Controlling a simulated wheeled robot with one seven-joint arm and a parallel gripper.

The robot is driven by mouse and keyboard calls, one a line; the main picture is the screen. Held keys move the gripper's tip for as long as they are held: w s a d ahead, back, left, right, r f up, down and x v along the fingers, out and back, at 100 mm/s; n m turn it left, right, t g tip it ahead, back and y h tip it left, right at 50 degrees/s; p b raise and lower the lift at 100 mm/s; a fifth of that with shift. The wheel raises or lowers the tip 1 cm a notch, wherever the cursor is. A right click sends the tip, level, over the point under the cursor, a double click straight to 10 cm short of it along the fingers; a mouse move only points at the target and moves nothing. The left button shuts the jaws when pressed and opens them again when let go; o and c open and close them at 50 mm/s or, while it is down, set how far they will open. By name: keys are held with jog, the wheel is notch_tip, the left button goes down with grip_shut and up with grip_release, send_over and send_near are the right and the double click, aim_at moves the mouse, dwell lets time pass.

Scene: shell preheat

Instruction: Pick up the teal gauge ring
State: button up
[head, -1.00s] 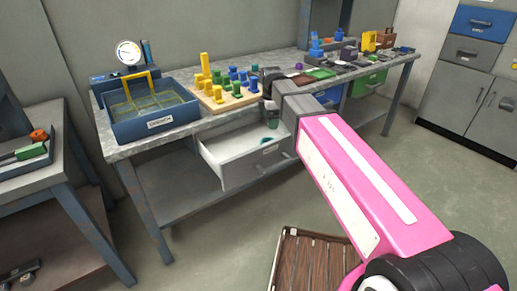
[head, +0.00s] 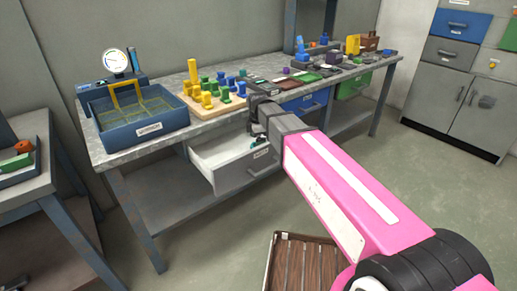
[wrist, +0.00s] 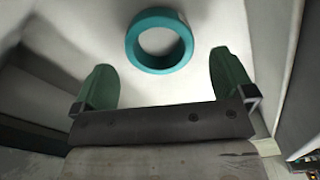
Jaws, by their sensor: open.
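The teal gauge ring (wrist: 162,64) lies flat on the pale floor of the open drawer (head: 229,176). In the wrist view it sits at the top middle, centred between my fingers and a little beyond their tips. My gripper (wrist: 162,72) is open and empty, its two green finger pads apart on either side of the ring's near edge. No contact with the ring shows. In the head view my gripper is over the back right part of the drawer, and the ring is mostly hidden there.
The drawer walls stand close on both sides in the wrist view. Above the drawer, the workbench (head: 170,142) carries a blue tray (head: 140,128) and a wooden peg board (head: 203,113). A slatted wooden crate (head: 303,238) is on the floor nearby.

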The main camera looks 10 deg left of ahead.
jog(key=shift+f, duration=1.55)
jog(key=c, duration=1)
jog(key=shift+c, duration=0.2)
